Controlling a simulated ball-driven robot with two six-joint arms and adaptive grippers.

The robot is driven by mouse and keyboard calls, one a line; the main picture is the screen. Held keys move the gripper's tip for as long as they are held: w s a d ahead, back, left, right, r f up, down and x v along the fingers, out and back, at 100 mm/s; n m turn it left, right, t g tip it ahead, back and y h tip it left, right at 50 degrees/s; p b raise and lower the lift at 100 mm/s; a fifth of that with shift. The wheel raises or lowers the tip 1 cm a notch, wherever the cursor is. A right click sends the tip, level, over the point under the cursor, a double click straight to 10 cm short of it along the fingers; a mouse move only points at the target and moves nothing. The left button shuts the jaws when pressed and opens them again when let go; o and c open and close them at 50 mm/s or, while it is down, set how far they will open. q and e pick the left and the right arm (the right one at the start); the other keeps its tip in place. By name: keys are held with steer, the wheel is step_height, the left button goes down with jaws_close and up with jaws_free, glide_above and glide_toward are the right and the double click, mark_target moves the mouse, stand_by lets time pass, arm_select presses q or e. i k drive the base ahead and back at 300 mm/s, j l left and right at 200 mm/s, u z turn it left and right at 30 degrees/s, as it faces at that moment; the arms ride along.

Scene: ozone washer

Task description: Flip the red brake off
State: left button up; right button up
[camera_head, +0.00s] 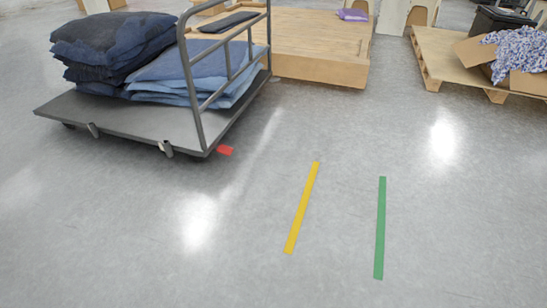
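The red brake (225,150) is a small flat red tab low at the near right corner of a grey platform cart (150,119), close to the floor. From this distance I cannot tell whether it is flipped on or off. The cart has a grey tubular handle (193,82) along its right side. Stacks of dark folded jeans (112,40) and lighter blue denim (180,72) lie on its deck. Neither of my grippers is in view.
A yellow stripe (302,207) and a green stripe (380,228) mark the open floor. A wooden platform (317,67) stands behind the cart. A wooden pallet (440,62) with a cardboard box (478,52) is at the back right. The foreground floor is clear.

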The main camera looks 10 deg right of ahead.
mark_target(227, 150)
steer(key=i+l+u, duration=0.35)
steer(key=i+l, duration=0.45)
steer(key=i, duration=0.45)
steer(key=i+l+u, duration=0.35)
steer(key=i+l, duration=0.75)
